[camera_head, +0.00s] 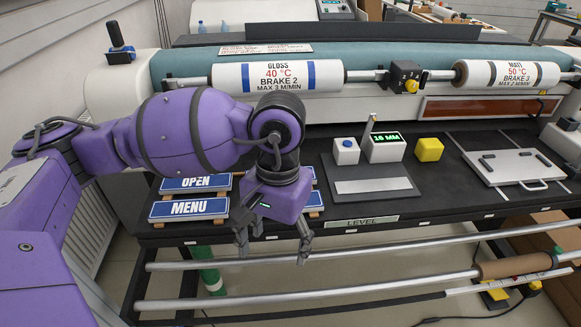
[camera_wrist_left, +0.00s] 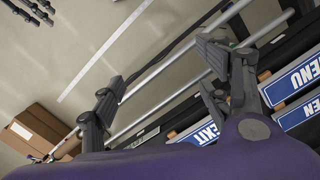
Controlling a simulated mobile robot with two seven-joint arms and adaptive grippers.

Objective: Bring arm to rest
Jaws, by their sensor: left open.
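My left arm (camera_head: 185,130) is purple and comes in from the left, reaching over the left end of the black table. My left gripper (camera_head: 273,250) hangs down at the table's front edge with its fingers spread and nothing between them. In the left wrist view the left gripper (camera_wrist_left: 160,88) also shows apart fingers, with the metal rails and floor beyond them.
The OPEN sign (camera_head: 197,184) and MENU sign (camera_head: 188,208) lie close beside the gripper. A white block (camera_head: 346,151), a 10 MM display (camera_head: 386,148) and a yellow block (camera_head: 429,150) stand right of it. Metal rails (camera_head: 400,249) run below the table's front.

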